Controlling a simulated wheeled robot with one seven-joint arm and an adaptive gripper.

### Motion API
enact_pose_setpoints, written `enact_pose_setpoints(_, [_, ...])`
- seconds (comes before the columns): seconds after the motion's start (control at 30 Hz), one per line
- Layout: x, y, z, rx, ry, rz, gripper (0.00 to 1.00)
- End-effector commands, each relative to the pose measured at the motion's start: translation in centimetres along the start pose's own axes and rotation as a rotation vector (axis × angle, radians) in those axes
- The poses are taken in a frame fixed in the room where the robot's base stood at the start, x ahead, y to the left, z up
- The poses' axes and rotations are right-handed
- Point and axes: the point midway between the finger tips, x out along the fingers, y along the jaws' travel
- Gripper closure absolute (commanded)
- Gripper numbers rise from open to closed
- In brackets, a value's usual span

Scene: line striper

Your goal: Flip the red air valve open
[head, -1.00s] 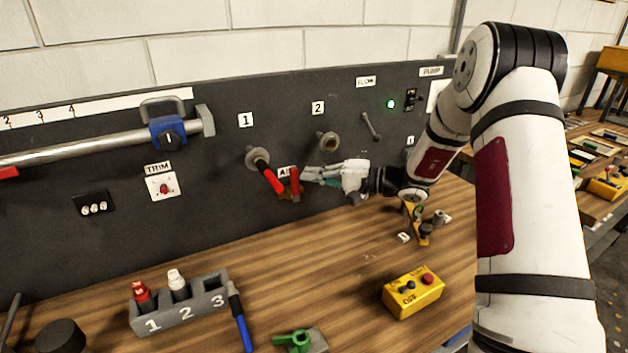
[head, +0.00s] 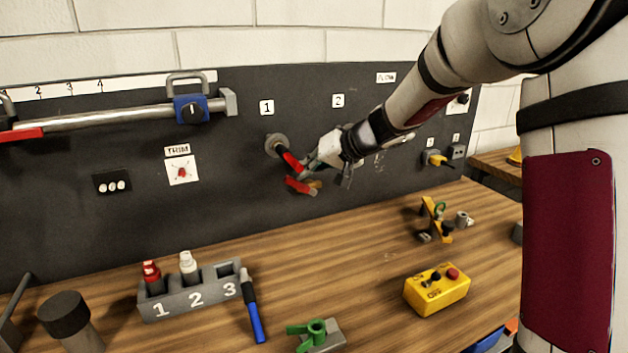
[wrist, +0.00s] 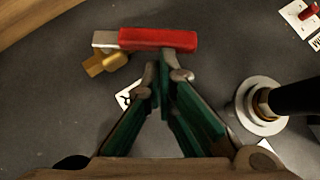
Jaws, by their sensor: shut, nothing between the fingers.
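The red air valve (head: 300,187) is on the dark panel below the number 1 port. Its red lever lies near level in the head view, with a brass body at its right end. In the wrist view the red lever (wrist: 158,39) runs across the top, with the brass body (wrist: 105,64) at its left. My gripper (head: 312,166) is shut and empty beside the valve. In the wrist view its fingertips (wrist: 164,72) are close together at the lever's edge; I cannot tell whether they touch it. The AIR label is partly hidden behind a finger.
A black handle with a red grip (head: 291,162) sticks out of port 1 close to my gripper. It shows as a dark rod in a round flange (wrist: 262,106) in the wrist view. A yellow button box (head: 437,290) and a marker rack (head: 190,299) stand on the bench.

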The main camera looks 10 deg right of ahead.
Motion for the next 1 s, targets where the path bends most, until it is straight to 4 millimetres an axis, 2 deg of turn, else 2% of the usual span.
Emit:
enact_pose_setpoints(0.27, [1.6,-1.0,1.3,-0.178,0.001,0.171,1.00])
enact_pose_setpoints(0.6, [2.8,-1.4,2.7,-0.167,-0.001,0.166,1.00])
enact_pose_setpoints(1.0, [3.3,-1.7,3.2,-0.165,-0.002,0.165,1.00])
